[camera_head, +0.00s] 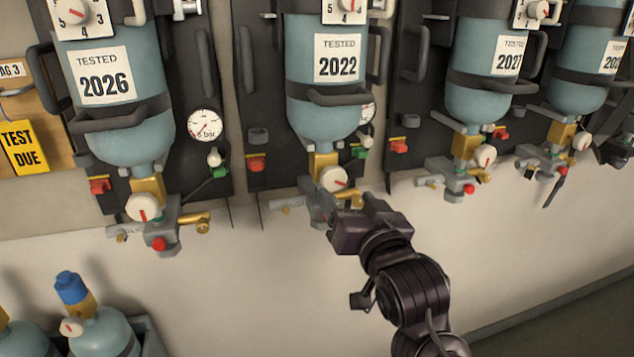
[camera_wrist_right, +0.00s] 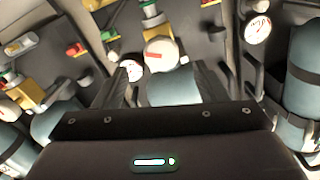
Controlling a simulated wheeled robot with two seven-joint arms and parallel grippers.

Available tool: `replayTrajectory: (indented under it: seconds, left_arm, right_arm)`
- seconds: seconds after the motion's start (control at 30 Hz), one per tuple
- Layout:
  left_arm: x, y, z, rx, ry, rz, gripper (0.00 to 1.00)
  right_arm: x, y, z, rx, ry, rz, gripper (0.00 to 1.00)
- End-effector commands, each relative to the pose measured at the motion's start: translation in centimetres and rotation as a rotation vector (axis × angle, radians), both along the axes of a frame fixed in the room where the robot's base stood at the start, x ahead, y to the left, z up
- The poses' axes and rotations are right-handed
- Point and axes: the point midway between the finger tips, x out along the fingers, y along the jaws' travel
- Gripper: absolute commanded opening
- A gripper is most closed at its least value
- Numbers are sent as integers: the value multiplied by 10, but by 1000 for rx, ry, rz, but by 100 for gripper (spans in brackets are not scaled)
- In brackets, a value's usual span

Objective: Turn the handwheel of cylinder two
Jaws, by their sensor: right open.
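The second cylinder from the left (camera_head: 322,110) is pale blue, hangs valve down on a dark backplate and has a label reading TESTED 2022. Its handwheel (camera_head: 333,178) is a white knob with a red mark, below the brass neck. In the right wrist view the handwheel (camera_wrist_right: 161,54) shows ahead, with its red mark roughly level. My right gripper (camera_head: 328,204) is at the valve, just below the handwheel, and hides part of the valve. Its open fingers (camera_wrist_right: 166,82) show on either side below the handwheel. I cannot tell whether they touch the valve. My left gripper is not in view.
The 2026 cylinder (camera_head: 118,105) hangs to the left, with its own handwheel (camera_head: 142,207). The 2027 cylinder (camera_head: 485,65) and another hang to the right. A blue-capped cylinder (camera_head: 103,332) stands at the lower left.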

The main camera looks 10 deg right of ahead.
Motion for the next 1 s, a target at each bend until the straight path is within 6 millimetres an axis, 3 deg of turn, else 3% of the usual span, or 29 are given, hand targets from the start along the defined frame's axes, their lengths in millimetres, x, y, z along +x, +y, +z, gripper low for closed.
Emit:
replayTrajectory:
  seconds: [0.2, 0.3, 0.5, 0.7, 0.83, 1.0]
  left_arm:
    - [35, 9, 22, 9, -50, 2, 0]
    - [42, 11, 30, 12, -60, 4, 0]
    - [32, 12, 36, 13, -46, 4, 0]
    - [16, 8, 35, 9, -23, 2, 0]
    - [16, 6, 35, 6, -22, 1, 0]
    - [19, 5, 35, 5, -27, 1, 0]
  right_arm:
    - [31, 1, 5, -3, -1, -1, 66]
    - [48, 1, 5, -3, -2, -1, 66]
    - [69, 3, 3, -3, -1, 1, 66]
    - [74, 3, 1, -3, -2, 3, 66]
    - [74, 3, 1, -3, -2, 3, 66]
    - [74, 3, 1, -3, -3, 1, 45]
